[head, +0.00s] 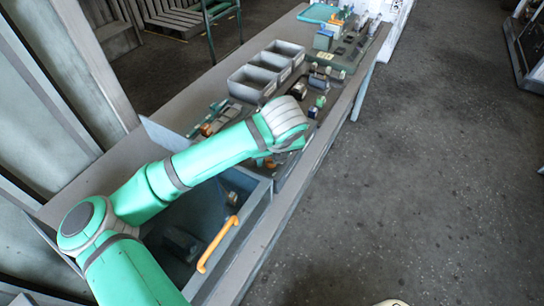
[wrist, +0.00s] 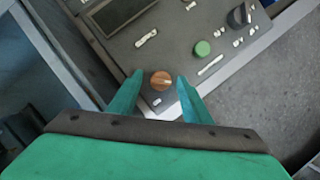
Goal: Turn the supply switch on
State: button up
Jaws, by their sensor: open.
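In the wrist view a dark grey control panel (wrist: 180,45) carries an orange-brown rotary knob (wrist: 161,83), which looks like the supply switch; its label is too small to read. My gripper (wrist: 160,77) is open, with one green fingertip on each side of the knob. Both fingers look apart from it, and I cannot tell how deep they reach around it. A light line crosses the knob's face roughly sideways. In the head view my arm covers most of the gripper and the panel.
The panel also has a green button (wrist: 202,48), a black knob (wrist: 238,15) and a dark display (wrist: 122,14).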

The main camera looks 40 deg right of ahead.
jog(key=shift+d, duration=0.1)
jog(key=c, duration=1)
jog(key=shift+c, duration=0.2)
jog(key=shift+m, duration=0.4)
jog(key=m, duration=0.1)
jog(key=m+h, duration=0.1)
jog(key=m, duration=0.1)
jog(key=m+g, duration=0.1)
jog(key=shift+w+a+r+m+h, duration=0.1)
jog(key=shift+w+a+m+h, duration=0.1)
jog(key=shift+w+m+h, duration=0.15)
jog(key=m+g, duration=0.1)
jog(key=m, duration=0.2)
jog(key=shift+m+h, duration=0.25)
jog(key=shift+h, duration=0.1)
jog(key=m, duration=0.1)
jog(key=m+g, duration=0.1)
jog(key=m, duration=0.1)
jog(key=m+g, duration=0.1)
jog(key=shift+w, duration=0.25)
jog(key=shift+w+m+g, duration=0.1)
jog(key=shift+m+g, duration=0.8)
jog(key=shift+m, duration=1.6)
